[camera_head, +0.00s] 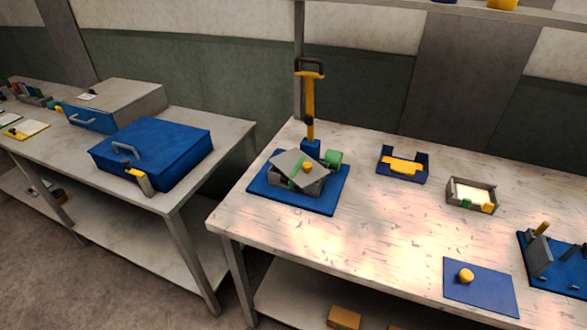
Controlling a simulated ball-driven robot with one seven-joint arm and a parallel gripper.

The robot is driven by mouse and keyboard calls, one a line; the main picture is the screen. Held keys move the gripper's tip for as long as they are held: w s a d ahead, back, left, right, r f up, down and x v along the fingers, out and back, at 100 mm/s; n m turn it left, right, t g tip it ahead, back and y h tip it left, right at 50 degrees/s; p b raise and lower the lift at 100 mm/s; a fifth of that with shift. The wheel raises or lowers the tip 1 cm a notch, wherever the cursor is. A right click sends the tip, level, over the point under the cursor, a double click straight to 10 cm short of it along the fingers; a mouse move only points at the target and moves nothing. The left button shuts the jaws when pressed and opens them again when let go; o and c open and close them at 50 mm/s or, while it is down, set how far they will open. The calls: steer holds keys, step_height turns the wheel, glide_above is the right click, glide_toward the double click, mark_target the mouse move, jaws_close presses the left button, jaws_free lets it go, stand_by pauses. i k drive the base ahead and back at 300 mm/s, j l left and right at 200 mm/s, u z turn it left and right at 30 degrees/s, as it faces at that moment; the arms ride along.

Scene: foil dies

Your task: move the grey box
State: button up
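A grey box (286,184) sits on a blue base plate (328,203) at the left of the right-hand table. A larger grey box (145,96) with a blue front is on the left table. I cannot tell which one the task names. My gripper is not in view.
A yellow lever press (310,103) rises behind the plate, with a green cylinder (333,158) beside it. A blue holder (387,168), a blue plate (490,285) with a yellow knob and a blue fixture (540,258) share the table. A blue case (165,145) is left. The table's front middle is clear.

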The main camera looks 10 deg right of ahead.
mark_target(314, 190)
steer(key=i+j+u, duration=0.1)
steer(key=j, duration=0.3)
steer(key=i+j+u, duration=0.25)
steer(key=i+j, duration=0.2)
steer(key=j, duration=0.3)
steer(key=i+j+u, duration=0.1)
steer(key=j, duration=0.25)
steer(key=i, duration=0.1)
